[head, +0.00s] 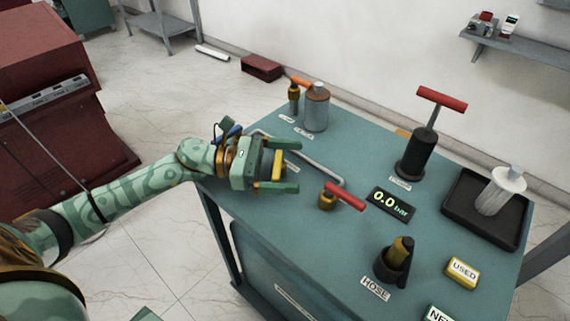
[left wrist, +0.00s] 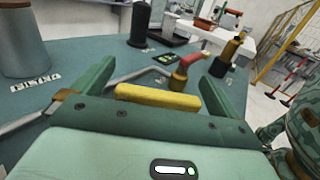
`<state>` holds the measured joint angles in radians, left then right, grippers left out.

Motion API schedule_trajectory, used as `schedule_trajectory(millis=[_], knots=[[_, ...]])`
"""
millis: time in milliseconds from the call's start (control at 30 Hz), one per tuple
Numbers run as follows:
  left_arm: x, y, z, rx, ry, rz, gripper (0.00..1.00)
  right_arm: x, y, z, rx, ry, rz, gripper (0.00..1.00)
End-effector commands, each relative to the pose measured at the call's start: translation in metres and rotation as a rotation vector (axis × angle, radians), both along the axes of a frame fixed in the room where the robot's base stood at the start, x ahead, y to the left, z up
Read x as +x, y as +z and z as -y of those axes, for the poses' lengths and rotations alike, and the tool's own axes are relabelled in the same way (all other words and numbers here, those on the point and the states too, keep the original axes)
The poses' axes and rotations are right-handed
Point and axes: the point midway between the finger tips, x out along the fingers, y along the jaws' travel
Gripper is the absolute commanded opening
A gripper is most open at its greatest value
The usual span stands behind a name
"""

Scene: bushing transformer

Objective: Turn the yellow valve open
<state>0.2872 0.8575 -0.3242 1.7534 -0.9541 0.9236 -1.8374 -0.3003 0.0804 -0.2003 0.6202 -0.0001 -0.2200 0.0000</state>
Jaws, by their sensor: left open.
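A yellow bar (head: 278,166), which looks like the yellow valve's handle, lies between the fingers of my left gripper (head: 285,166), close to the palm. The left gripper is open, above the table's left part. In the left wrist view the yellow bar (left wrist: 158,97) lies crosswise between the two green fingers, near the palm edge; I cannot tell whether it touches. Any valve body under it is hidden by the gripper. A grey pipe (head: 318,168) runs past the gripper to a brass fitting (head: 327,198) with a red handle. My right gripper is not in view.
On the teal table (head: 275,222) stand a black pump (head: 415,155) with a red T-handle, a gauge (head: 391,203) reading 0.0 bar, a hose holder (head: 390,266), a black tray (head: 465,215) and a grey canister (head: 316,112). An orange-handled fitting (head: 294,98) stands beside the canister.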

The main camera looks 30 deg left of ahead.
Motion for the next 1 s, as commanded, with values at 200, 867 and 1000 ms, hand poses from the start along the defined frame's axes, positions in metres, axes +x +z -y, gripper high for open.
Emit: schedule_trajectory(millis=[200, 867, 1000], knots=[[-0.001, 0.039, 0.0, 0.002, 0.0, 0.008, 0.99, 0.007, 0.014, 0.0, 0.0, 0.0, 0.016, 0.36], [-0.121, 0.127, 0.054, 0.0, -0.001, 0.0, 0.99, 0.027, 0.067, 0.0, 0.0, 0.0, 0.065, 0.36], [-0.127, 0.129, 0.057, 0.0, 0.0, 0.001, 0.99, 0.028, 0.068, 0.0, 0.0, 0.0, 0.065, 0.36]])
